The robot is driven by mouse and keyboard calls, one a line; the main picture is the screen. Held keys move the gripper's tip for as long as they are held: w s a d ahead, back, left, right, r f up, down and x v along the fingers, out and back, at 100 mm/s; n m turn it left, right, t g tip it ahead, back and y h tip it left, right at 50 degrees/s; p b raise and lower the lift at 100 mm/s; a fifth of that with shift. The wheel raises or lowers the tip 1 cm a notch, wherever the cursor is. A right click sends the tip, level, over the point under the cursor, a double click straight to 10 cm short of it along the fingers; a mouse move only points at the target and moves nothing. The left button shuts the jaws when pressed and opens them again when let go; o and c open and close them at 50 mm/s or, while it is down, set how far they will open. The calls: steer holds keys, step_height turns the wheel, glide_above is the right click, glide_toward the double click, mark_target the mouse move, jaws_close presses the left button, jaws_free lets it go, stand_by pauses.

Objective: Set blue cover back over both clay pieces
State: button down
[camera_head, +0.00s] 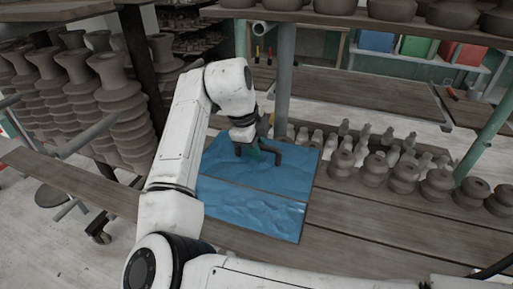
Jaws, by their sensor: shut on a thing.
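The blue cover (262,217) lies spread on the wooden table, with a wrinkled surface and a straight line running across its middle. My gripper (259,156) is over the far part of the cover, pointing down. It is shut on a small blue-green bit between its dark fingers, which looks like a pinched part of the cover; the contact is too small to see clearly. I cannot pick out the two clay pieces; anything under the cover is hidden. My arm hides the cover's left edge.
Several clay pots (373,170) and pale bottle shapes (362,133) stand right of and behind the cover. A shelf post (283,85) rises close behind my gripper. Stacked clay vases (112,85) stand at left. The front right table planks (370,235) are bare.

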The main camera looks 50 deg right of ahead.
steer(key=shift+f, duration=0.4)
steer(key=c, duration=1)
jaws_free()
steer(key=shift+f, duration=0.1)
steer(key=shift+o, duration=0.2)
steer(key=b+v, duration=0.1)
steer(key=v, duration=1.1)
steer(key=shift+b, duration=0.4)
